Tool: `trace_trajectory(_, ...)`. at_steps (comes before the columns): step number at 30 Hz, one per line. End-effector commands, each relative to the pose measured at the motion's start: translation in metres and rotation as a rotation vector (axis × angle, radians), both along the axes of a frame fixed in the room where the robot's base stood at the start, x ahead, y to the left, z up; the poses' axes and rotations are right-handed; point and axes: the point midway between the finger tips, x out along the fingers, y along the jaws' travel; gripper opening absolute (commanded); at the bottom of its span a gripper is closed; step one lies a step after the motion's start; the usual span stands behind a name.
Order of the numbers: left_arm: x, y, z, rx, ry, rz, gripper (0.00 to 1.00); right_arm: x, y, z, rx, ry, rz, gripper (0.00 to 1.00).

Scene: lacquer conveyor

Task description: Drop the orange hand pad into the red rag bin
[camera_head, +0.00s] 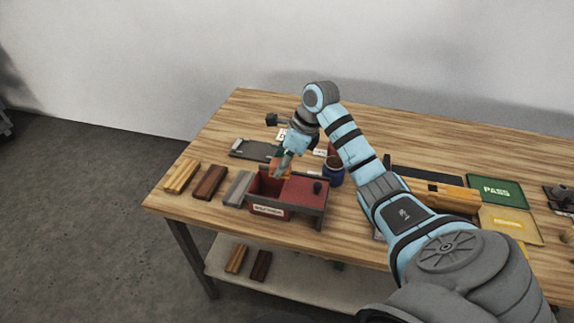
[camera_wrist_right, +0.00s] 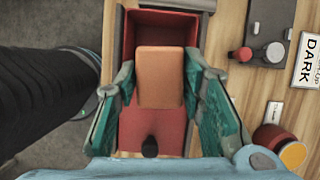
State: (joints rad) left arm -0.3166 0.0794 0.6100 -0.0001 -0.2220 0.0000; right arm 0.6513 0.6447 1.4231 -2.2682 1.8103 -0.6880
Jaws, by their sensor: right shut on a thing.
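The orange hand pad (camera_head: 279,166) is held by my right gripper (camera_head: 283,163), just above the red rag bin (camera_head: 272,211) near the table's front left. In the right wrist view the pad (camera_wrist_right: 160,70) sits between the two fingers of the gripper (camera_wrist_right: 160,84), which is shut on it. Behind it there the red bin (camera_wrist_right: 129,40) shows its open dark red inside, partly covered by the pad. A red lid-like part with a black knob (camera_wrist_right: 150,147) lies at the bin's other end. My left gripper is not in view.
Wooden and grey blocks (camera_head: 209,182) lie left of the bin. A dark blue can (camera_head: 333,171) stands close behind its right side. A dark plate (camera_head: 253,149) lies behind. Green PASS (camera_head: 495,189) and yellow (camera_head: 509,226) trays are far right.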

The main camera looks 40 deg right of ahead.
Motion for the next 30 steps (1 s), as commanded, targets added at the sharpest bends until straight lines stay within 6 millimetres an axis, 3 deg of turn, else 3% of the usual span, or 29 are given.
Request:
trace_trajectory(1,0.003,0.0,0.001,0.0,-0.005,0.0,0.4,0.001,0.0,0.001,0.001,0.001,0.0,0.1)
trace_trajectory(2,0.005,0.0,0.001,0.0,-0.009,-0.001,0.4,0.001,0.0,0.001,0.001,0.001,0.0,0.41)
trace_trajectory(6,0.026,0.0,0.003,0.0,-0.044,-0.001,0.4,0.001,0.0,0.001,0.0,0.0,0.0,0.59)
trace_trajectory(10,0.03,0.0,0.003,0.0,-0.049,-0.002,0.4,0.001,0.0,0.001,0.0,0.0,0.001,0.59)
trace_trajectory(16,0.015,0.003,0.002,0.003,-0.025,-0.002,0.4,0.0,-0.001,0.006,-0.001,-0.002,0.001,0.59)
trace_trajectory(24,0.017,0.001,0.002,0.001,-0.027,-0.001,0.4,-0.018,-0.015,0.056,-0.003,-0.005,0.0,0.59)
trace_trajectory(30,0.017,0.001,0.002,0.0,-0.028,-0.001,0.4,-0.024,-0.019,0.072,0.0,-0.003,0.0,0.59)
